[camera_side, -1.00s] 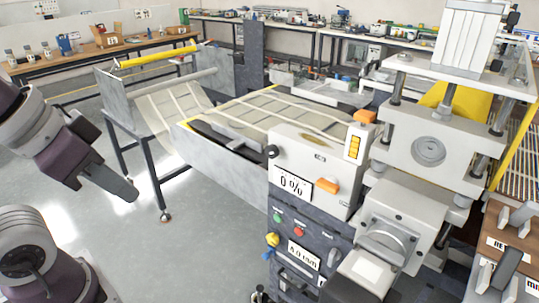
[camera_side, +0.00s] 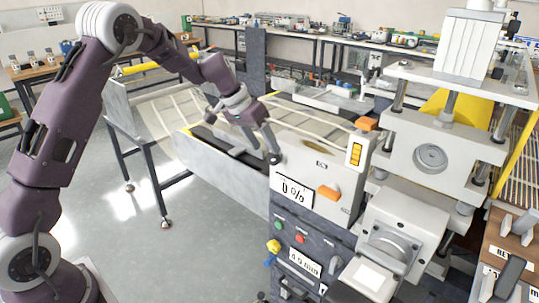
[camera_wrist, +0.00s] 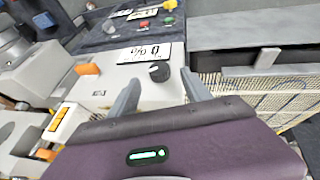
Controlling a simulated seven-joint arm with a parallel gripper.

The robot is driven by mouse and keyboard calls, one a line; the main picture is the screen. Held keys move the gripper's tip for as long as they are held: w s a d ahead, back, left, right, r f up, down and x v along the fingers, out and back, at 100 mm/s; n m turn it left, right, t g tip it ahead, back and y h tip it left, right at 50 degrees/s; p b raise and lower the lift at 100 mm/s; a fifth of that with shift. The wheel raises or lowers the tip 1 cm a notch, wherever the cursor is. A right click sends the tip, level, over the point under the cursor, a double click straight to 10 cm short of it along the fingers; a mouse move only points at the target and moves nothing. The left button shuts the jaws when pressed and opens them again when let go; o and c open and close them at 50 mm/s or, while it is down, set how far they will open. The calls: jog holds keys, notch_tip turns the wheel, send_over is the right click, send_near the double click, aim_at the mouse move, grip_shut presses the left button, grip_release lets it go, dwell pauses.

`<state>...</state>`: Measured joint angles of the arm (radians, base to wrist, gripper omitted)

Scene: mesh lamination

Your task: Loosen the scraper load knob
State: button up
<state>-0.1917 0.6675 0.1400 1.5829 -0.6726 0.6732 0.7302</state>
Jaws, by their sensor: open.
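The scraper load knob is a small black round knob (camera_wrist: 159,71) on the pale housing (camera_wrist: 165,93), beside the "0 %" display (camera_wrist: 146,52) in the wrist view. In the side view, the knob (camera_side: 275,159) is at the housing's left edge, close to my fingertips. My gripper (camera_side: 265,148) reaches down to it from the upper left, fingers apart. In the wrist view, my gripper (camera_wrist: 160,77) has one finger on each side of the knob, with gaps visible. I cannot tell how far the fingertips are from the housing along the view.
An orange lever (camera_side: 329,192) and orange block (camera_side: 366,124) are on the housing. Green and red buttons (camera_side: 300,239) and a yellow knob (camera_side: 273,246) sit below. The mesh belt (camera_side: 310,118) runs behind. The press (camera_side: 430,140) stands to the right.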

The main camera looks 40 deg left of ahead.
aim_at(268, 158)
jog(key=x, duration=0.4)
jog(key=shift+d+f, duration=0.15)
jog(key=shift+f, duration=0.1)
grip_shut()
jog(key=shift+h, duration=0.3)
jog(key=shift+a+n+h, duration=0.3)
jog(key=shift+a+h, duration=0.05)
jog(key=shift+h, duration=0.55)
jog(key=h, duration=0.3)
jog(key=n+t+h, duration=0.1)
jog(key=h, duration=0.2)
jog(key=f+n+h, duration=0.1)
jog(key=h, duration=0.2)
jog(key=shift+a+f, duration=0.1)
jog(key=shift+a, duration=0.25)
